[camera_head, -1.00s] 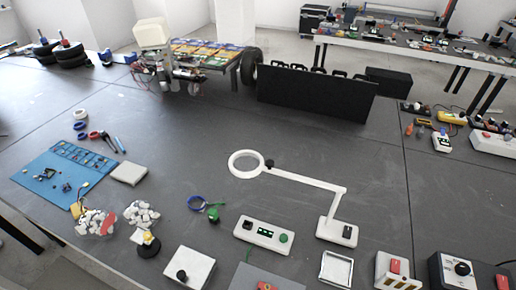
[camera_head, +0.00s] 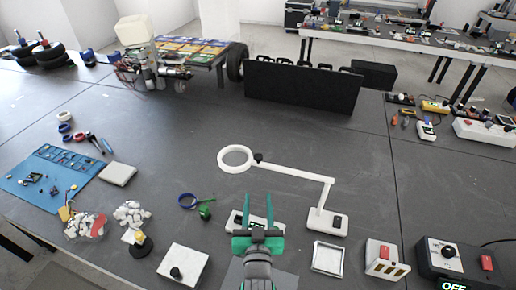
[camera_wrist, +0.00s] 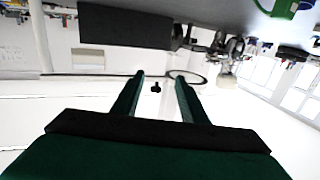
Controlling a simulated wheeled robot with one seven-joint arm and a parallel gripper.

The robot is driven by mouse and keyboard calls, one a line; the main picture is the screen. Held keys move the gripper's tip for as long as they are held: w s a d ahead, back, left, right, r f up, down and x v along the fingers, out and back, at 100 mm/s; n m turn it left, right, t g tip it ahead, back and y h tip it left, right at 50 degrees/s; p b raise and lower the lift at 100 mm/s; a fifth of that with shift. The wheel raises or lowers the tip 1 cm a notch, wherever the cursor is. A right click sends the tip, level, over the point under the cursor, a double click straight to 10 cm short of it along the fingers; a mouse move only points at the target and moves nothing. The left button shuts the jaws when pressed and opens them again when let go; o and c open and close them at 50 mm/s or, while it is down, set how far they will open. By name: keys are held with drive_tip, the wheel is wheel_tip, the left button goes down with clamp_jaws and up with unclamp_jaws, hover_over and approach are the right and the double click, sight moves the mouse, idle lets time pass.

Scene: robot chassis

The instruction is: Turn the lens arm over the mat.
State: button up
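The white lens arm (camera_head: 295,172) runs from its base (camera_head: 327,221) at the right to a round white lens ring (camera_head: 222,165) at the left, with a dark knob (camera_head: 258,157) beside the ring. The ring lies over bare table. The blue mat (camera_head: 35,192) is at the far left, with small parts on it. My gripper (camera_head: 257,208) is open and empty, in front of the lens arm and over a white box with a display. In the wrist view my gripper (camera_wrist: 160,80) has its fingers apart, with the dark knob (camera_wrist: 156,87) seen between them.
A white block (camera_head: 118,173) stands right of the mat. A black panel (camera_head: 300,86) stands behind.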

sight(258, 160)
drive_tip(key=w+r, duration=0.6)
drive_tip(key=shift+d+r, duration=0.1)
drive_tip(key=shift+r, duration=0.3)
drive_tip(key=w, duration=1)
drive_tip(key=shift+w, duration=0.3)
clamp_jaws()
